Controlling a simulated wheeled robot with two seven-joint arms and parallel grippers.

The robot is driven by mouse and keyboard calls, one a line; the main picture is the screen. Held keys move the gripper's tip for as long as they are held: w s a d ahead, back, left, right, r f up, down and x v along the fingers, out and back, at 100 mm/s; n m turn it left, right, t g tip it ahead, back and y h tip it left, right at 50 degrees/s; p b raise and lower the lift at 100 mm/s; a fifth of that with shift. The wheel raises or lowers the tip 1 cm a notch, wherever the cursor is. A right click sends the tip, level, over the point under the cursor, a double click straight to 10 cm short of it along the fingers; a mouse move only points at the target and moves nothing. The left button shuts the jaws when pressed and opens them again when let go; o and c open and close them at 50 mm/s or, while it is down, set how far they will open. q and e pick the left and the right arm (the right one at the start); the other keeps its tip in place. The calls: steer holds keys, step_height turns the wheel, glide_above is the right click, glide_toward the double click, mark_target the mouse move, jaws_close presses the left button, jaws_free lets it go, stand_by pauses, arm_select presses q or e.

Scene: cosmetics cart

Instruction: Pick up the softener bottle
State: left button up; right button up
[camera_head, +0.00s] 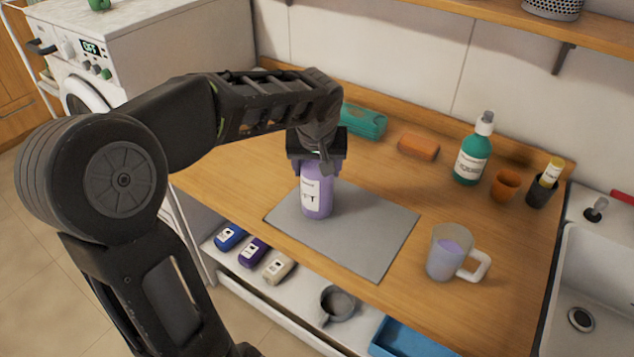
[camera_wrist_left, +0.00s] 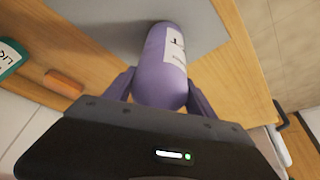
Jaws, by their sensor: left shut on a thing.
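The softener bottle (camera_head: 318,196) is purple with a white label. In the head view it stands upright over the grey mat (camera_head: 377,245), near its left part; I cannot tell whether its base touches the mat. My left gripper (camera_head: 318,162) comes down from above and is shut on the bottle's upper part, which it hides. In the left wrist view the purple bottle (camera_wrist_left: 165,62) lies between the two fingers (camera_wrist_left: 160,92), one on each side. My right gripper is in neither view.
A green bottle (camera_head: 471,152), an orange sponge (camera_head: 418,146), an orange cup (camera_head: 505,185) and a teal box (camera_head: 364,122) are along the back. A sink (camera_head: 590,285) is at the right. Several small bottles (camera_head: 254,251) lie on the lower shelf.

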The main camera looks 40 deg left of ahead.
arm_select(q)
steer(key=c, duration=0.9)
steer(key=shift+r, duration=0.1)
step_height(320, 180, up, 10)
steer(key=shift+f+b, duration=0.1)
steer(key=shift+b, duration=0.25)
